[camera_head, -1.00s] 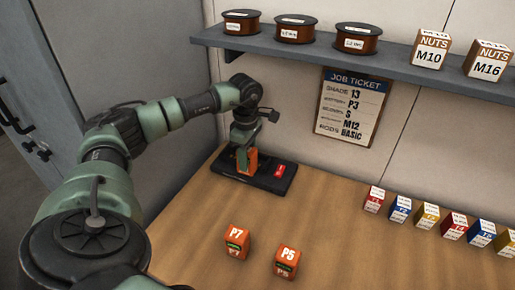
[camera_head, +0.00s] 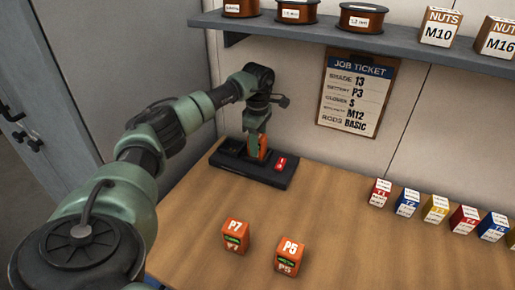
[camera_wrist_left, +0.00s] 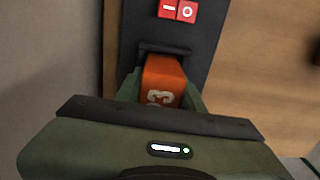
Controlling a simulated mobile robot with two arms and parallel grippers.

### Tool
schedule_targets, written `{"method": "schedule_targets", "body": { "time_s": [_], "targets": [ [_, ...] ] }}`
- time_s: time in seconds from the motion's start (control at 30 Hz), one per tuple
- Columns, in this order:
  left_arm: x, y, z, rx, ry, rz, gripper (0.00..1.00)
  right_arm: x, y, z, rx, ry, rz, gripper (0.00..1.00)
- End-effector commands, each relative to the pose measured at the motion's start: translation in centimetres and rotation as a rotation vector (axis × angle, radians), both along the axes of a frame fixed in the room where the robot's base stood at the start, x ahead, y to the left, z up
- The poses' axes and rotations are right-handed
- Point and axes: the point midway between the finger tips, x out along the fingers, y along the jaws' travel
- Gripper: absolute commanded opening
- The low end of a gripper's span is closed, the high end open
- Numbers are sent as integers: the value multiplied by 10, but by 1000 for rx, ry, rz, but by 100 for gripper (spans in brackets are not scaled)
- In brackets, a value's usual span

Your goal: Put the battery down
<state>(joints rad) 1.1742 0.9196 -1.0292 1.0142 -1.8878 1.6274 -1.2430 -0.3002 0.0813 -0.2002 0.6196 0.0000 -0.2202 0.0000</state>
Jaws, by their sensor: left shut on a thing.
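The orange battery (camera_head: 263,154) is held in my left gripper (camera_head: 256,150), at the black base with a red switch (camera_head: 252,172) near the back wall. The left wrist view shows the orange battery (camera_wrist_left: 163,82), with a partly covered marking ending in 3, between the green fingers over the black base (camera_wrist_left: 190,35). Whether the battery touches the base cannot be told. The red switch (camera_wrist_left: 178,10) lies beyond it. My right gripper is in neither view.
Two orange batteries, P7 (camera_head: 235,236) and P5 (camera_head: 289,256), stand on the wooden bench (camera_head: 330,225). Several small coloured boxes (camera_head: 435,209) stand at right. A shelf (camera_head: 350,44) with spools and nut boxes hangs above, over the job ticket (camera_head: 351,98).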

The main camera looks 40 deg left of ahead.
Motion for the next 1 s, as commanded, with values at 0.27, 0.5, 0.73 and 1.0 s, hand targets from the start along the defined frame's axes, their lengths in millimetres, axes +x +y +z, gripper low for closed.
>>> {"method": "schedule_targets", "body": {
  "time_s": [0.27, 0.5, 0.73, 1.0],
  "targets": [
    [0, 0, -2, 0, 0, 0, 0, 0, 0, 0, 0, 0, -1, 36],
    [0, 0, -2, 0, 1, 0, 60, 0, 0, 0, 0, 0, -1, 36],
    [0, 0, 4, 0, -1, 0, 60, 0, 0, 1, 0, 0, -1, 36],
    [1, 0, 46, 1, -5, -1, 60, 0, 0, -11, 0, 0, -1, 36]
  ]
}}
